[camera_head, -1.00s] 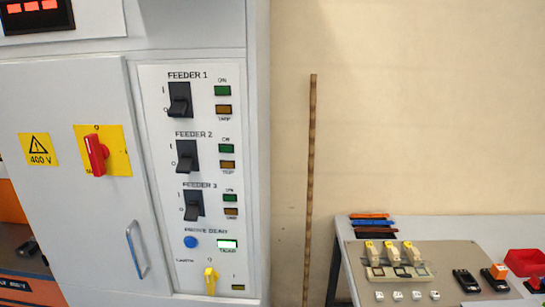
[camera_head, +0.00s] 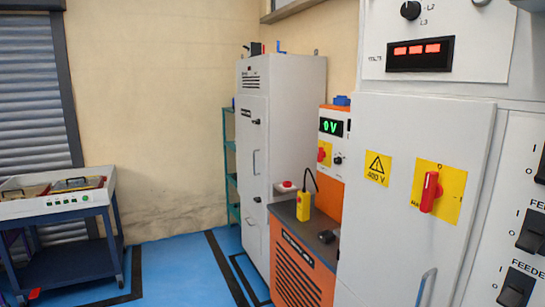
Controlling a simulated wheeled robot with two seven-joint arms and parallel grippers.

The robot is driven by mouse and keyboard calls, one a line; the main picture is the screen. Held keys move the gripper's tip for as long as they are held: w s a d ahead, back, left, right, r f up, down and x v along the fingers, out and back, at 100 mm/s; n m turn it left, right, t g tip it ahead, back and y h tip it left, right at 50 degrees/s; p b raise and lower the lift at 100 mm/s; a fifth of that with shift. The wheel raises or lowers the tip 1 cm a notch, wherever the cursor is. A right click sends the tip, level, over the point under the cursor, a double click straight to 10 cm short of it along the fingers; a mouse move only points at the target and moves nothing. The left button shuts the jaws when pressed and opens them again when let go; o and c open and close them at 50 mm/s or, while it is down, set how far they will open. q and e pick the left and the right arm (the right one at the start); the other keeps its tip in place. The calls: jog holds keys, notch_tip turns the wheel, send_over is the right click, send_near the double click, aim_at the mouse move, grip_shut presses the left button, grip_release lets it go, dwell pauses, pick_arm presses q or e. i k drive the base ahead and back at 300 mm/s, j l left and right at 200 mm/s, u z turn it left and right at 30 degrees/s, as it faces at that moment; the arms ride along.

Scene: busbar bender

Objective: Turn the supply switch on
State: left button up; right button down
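A red rotary switch handle (camera_head: 430,192) sits on a yellow plate (camera_head: 452,178) on the white cabinet door at the right. The handle stands close to upright, with an "O" mark above it. I cannot tell from the label whether this is the supply switch. A smaller red switch (camera_head: 322,153) on a yellow plate is on the orange machine (camera_head: 333,190) in the middle, beside a green display (camera_head: 331,127) that appears to read 0 V. Neither of my grippers is in view.
A yellow pendant (camera_head: 304,207) stands on the orange machine's dark top. A tall grey cabinet (camera_head: 285,130) is behind it. A blue cart (camera_head: 70,265) is at the left. Blue floor (camera_head: 185,270) with dark lines lies between. Black feeder switches (camera_head: 530,232) are at the right edge.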

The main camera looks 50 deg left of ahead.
aim_at(321, 154)
jog(key=u, duration=1.25)
jog(key=i+j+z, duration=0.1)
jog(key=i, duration=0.2)
